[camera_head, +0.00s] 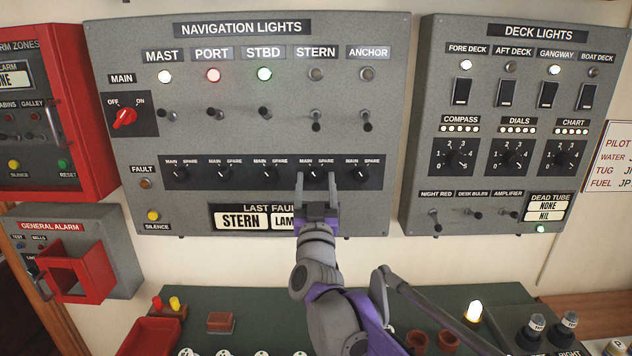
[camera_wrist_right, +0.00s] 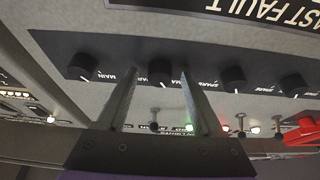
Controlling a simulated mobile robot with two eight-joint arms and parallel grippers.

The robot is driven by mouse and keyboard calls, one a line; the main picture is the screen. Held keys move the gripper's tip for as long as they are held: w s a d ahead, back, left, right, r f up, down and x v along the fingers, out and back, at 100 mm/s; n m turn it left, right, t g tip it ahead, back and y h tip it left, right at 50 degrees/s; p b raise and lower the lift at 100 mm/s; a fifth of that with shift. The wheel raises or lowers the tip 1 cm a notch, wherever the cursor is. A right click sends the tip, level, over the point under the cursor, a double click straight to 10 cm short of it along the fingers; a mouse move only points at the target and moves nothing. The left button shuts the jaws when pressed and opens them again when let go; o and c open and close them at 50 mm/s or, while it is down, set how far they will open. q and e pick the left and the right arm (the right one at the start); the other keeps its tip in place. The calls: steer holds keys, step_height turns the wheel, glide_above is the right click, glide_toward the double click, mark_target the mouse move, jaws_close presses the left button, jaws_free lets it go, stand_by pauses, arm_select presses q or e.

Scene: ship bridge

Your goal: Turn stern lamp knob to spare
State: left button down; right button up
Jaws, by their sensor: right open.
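The stern lamp knob (camera_head: 316,174) is a small black rotary knob in the main/spare row of the navigation lights panel (camera_head: 410,180). Its white mark appears to lean to the MAIN side, like its neighbours. My right gripper (camera_head: 317,193) is open just below it in the head view. In the right wrist view, which is upside down, the stern knob (camera_wrist_right: 160,72) lies between the tips of the open right gripper (camera_wrist_right: 160,85); contact cannot be told. The stern indicator (camera_head: 316,74) is dark and its toggle (camera_head: 316,121) points down. My left gripper is not in view.
The stbd knob (camera_head: 269,174) and anchor knob (camera_head: 361,174) sit close on either side. The last fault display (camera_head: 243,221) reads STERN and is partly hidden by my arm. The deck lights panel (camera_head: 418,200) is to the right. A dark green console (camera_head: 250,300) stands below.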

jaws_close()
stand_by(0.3)
